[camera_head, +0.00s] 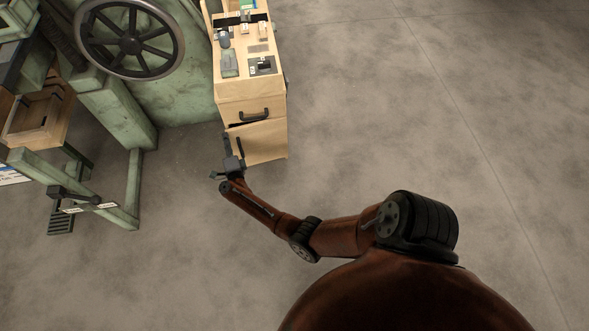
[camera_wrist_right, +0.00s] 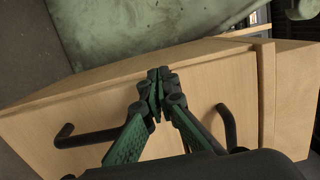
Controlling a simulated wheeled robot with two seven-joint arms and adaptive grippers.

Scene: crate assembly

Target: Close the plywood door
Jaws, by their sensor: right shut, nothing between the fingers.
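The plywood door (camera_head: 264,143) is the lower front of the wooden cabinet, below a drawer (camera_head: 245,107). It seems slightly ajar, with a dark gap at its upper left. Its dark upright handle (camera_head: 240,147) is near the left edge. My right gripper (camera_head: 226,139) is at that left edge, beside the handle. In the right wrist view, the shut, empty fingers (camera_wrist_right: 159,80) are in front of the pale door panel (camera_wrist_right: 100,101). Dark handle parts (camera_wrist_right: 90,137) show either side of them. I cannot tell whether the fingers touch the door. My left gripper is out of view.
Small items lie on the cabinet top (camera_head: 242,45). A green machine with a large handwheel (camera_head: 130,42) stands close on the left. A wooden box (camera_head: 38,118) is at the far left. The concrete floor (camera_head: 430,120) to the right is clear.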

